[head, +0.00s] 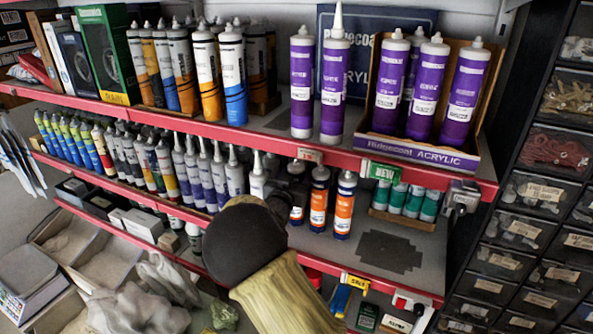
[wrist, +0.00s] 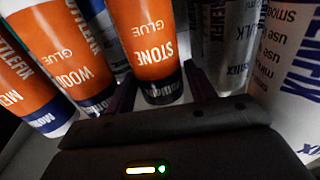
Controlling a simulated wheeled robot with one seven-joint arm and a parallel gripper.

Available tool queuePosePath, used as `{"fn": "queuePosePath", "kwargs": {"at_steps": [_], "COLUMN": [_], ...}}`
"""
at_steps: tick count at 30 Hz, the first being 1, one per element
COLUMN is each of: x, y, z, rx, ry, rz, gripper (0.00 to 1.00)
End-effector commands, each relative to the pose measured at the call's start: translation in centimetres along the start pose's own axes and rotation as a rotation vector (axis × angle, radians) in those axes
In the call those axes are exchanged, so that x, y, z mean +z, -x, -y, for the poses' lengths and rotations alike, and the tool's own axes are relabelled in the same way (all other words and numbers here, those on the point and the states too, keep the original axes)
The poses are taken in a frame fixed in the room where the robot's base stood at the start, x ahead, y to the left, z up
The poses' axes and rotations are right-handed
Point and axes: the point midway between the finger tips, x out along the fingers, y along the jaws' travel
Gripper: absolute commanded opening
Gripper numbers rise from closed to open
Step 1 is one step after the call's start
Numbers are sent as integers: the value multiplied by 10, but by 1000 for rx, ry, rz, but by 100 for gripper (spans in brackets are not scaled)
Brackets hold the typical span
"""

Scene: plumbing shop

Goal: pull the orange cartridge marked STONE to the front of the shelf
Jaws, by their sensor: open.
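The orange cartridge marked STONE (wrist: 142,42) fills the upper middle of the wrist view, its lettering upside down and a dark band at its lower end in the picture. In the head view an orange cartridge (head: 297,205) at the left of the orange group appears to be the same one, partly hidden by my arm. My gripper (wrist: 160,92) is open, with one dark finger on each side of the STONE cartridge. I cannot tell whether either finger touches it. In the head view the fingers are mostly hidden behind my wrist.
Orange WOOD (wrist: 84,52) and METAL (wrist: 28,85) cartridges stand close left in the wrist view. White cartridges (wrist: 232,45) stand close right. The upper shelf with purple cartridges (head: 332,85) overhangs. Bare shelf (head: 390,250) lies right of the orange group in the head view.

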Motion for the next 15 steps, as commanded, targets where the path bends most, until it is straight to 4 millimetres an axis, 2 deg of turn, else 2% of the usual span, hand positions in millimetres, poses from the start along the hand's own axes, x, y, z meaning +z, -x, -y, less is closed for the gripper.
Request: {"fn": "queuePosePath", "kwargs": {"at_steps": [3,11,12,15], "x": [0,1,1,1], "y": [-8,-9,-9,-9], "z": [0,0,0,0], "rx": [-1,-1,-1,-1], "ry": [1,0,0,0], "rz": [0,0,1,1], "gripper": [54,54,52,33]}}
